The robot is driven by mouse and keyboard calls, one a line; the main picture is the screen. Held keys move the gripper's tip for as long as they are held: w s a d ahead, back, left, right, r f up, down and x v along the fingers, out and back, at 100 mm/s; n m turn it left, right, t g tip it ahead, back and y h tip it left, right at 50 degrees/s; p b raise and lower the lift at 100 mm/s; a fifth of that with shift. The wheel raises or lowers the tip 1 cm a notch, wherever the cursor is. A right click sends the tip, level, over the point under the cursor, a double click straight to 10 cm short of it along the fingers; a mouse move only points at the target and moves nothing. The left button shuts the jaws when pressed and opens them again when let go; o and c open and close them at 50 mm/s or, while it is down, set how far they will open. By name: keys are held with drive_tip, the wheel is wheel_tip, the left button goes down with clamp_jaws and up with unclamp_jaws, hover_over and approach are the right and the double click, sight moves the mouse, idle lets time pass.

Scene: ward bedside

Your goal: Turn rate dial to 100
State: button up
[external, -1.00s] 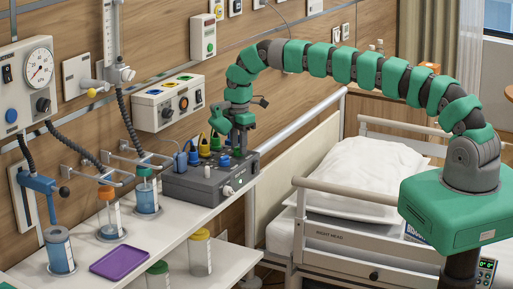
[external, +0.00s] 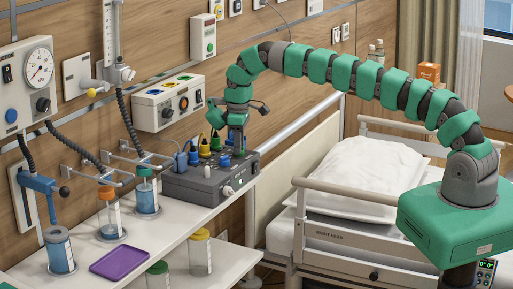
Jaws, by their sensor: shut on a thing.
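The grey control box (external: 198,190) sits at the right end of the white shelf against the wall. Its top carries several coloured knobs, among them a yellow one (external: 204,146) and a blue one (external: 224,160). A pale knob (external: 228,191) is on its front face. My gripper (external: 238,148) points down over the right part of the box top and is shut on a small knob there. The fingers mostly hide that knob. The dial's markings are too small to read, so its setting cannot be told.
Sample jars (external: 147,192) and a purple tray (external: 120,262) stand left of the box on the shelf. A wall panel with coloured buttons (external: 168,104) is close behind. The bed (external: 350,215) lies to the right.

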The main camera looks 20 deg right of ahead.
drive_tip(key=m, duration=0.4)
drive_tip(key=shift+r+b, duration=0.1)
drive_tip(key=shift+b, duration=0.3)
drive_tip(key=shift+m, duration=2.1)
drive_tip(key=o, duration=1)
drive_tip(key=shift+c, duration=0.2)
wheel_tip(320, 180, up, 8)
drive_tip(key=shift+w+f+b, duration=0.1)
drive_tip(key=shift+f+b, duration=0.1)
drive_tip(key=shift+b, duration=0.15)
wheel_tip(320, 180, up, 6)
drive_tip(key=p, duration=0.4)
drive_tip(key=shift+p, duration=0.35)
